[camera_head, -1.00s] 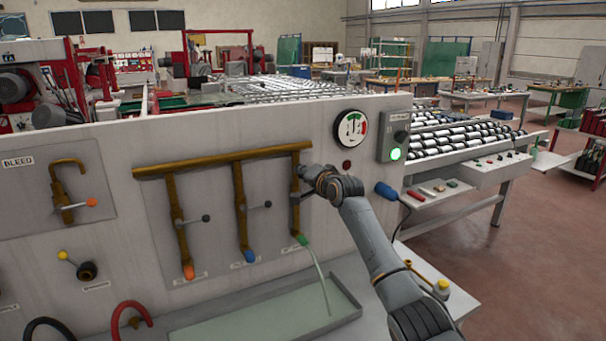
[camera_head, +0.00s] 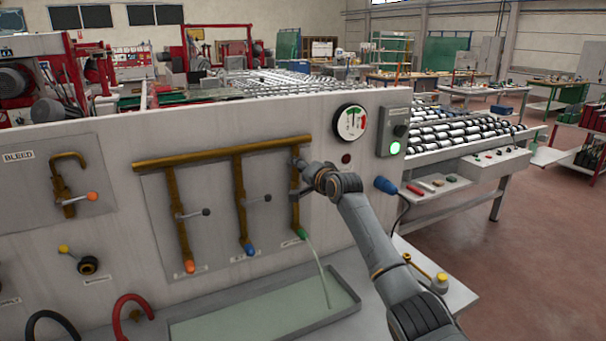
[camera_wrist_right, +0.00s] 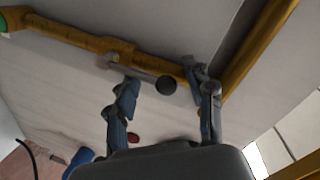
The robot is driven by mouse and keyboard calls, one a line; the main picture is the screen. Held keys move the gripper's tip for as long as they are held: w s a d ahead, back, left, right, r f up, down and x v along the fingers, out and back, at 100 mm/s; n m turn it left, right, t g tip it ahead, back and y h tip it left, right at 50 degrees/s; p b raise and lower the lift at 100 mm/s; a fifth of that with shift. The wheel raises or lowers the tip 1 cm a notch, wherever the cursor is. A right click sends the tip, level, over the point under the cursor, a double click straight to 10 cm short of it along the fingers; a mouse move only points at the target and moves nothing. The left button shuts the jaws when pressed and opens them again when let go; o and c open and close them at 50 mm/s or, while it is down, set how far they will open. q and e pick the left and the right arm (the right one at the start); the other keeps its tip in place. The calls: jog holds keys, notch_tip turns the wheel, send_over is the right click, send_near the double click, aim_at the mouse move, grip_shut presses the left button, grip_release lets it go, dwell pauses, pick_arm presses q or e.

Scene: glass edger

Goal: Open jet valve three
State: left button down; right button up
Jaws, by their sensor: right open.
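Three brass jet pipes hang from a brass manifold (camera_head: 225,153) on the grey panel. The third jet pipe (camera_head: 296,215), at the right, ends in a green nozzle (camera_head: 302,232), and a thin water stream (camera_head: 319,268) runs from it. My right gripper (camera_head: 296,177) is at this pipe's valve, partly hiding it. In the wrist view the gripper (camera_wrist_right: 163,78) is open, with the valve lever's dark knob (camera_wrist_right: 166,85) between its fingers. The other two pipes have orange (camera_head: 189,266) and blue (camera_head: 249,249) nozzles, their levers pointing right. My left gripper is not in view.
A shallow tray (camera_head: 356,305) lies below the jets and catches the stream. A pressure gauge (camera_head: 350,122) and a control box with a lit green lamp (camera_head: 395,148) are at the upper right. A bleed valve (camera_head: 68,195) is at the left. A blue connector (camera_head: 386,185) is right of my wrist.

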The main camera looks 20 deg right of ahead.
jog(key=s+r, duration=0.2)
jog(key=s, duration=0.9)
jog(key=shift+s+d, duration=0.15)
jog(key=shift+s, duration=0.2)
jog(key=shift+r, duration=0.1)
